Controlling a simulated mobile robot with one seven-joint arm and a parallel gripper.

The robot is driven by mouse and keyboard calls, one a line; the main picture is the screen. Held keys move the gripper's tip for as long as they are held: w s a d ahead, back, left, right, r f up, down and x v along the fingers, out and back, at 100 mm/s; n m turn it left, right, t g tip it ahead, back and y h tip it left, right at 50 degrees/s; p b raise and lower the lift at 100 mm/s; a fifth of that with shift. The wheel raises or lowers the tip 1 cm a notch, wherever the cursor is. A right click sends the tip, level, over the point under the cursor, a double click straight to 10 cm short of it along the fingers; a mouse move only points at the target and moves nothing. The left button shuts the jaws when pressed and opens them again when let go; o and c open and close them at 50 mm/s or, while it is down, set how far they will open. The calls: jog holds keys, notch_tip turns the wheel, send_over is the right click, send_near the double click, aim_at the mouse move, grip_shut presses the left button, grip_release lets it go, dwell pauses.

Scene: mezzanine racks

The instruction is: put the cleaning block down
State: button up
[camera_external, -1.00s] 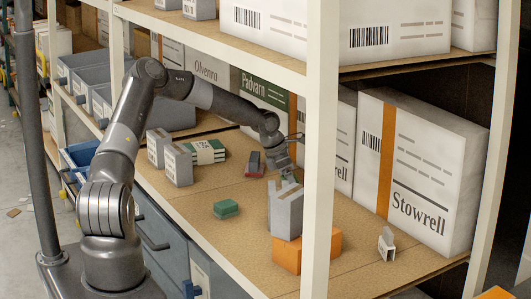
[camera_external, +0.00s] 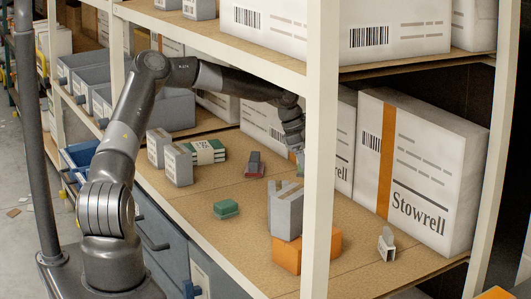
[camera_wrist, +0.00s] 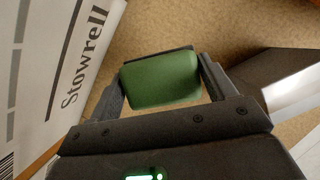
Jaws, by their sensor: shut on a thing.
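My gripper (camera_wrist: 160,72) is shut on a green block (camera_wrist: 162,80), which I take to be the cleaning block; one finger lies on either side of it. The wrist view shows the tan shelf board (camera_wrist: 180,25) beyond the block; I cannot tell the gap between them. In the external view my gripper (camera_external: 299,158) is at the back of the shelf, partly hidden by the white post, and only a bit of green shows there. A second dark green block (camera_external: 226,208) lies on the shelf board (camera_external: 190,205) nearer the front.
The white Stowrell box (camera_external: 425,175) stands at right. A red-and-grey item (camera_external: 254,168) lies mid-shelf. The white post (camera_external: 321,150) and upper shelf edge bound the opening. Board beside the dark green block is bare.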

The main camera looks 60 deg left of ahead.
jog(key=d+f+m+g+h, duration=0.1)
jog(key=d+m+g, duration=0.2)
jog(key=d+m, duration=0.85)
jog(key=shift+s+d+f+n, duration=0.15)
jog(key=shift+d+f+n, duration=0.25)
jog(key=shift+f, duration=0.9)
jog(key=shift+s+d+f+n, duration=0.15)
jog(key=shift+d+f+n, duration=0.25)
jog(key=shift+f, duration=0.9)
jog(key=shift+s+d+f+n, duration=0.2)
jog(key=shift+f+n, duration=0.35)
jog(key=shift+f, duration=0.75)
jog(key=shift+f, duration=0.1)
jog(key=o, duration=1)
jog(key=v, duration=1.2)
jog(key=shift+w, duration=0.15)
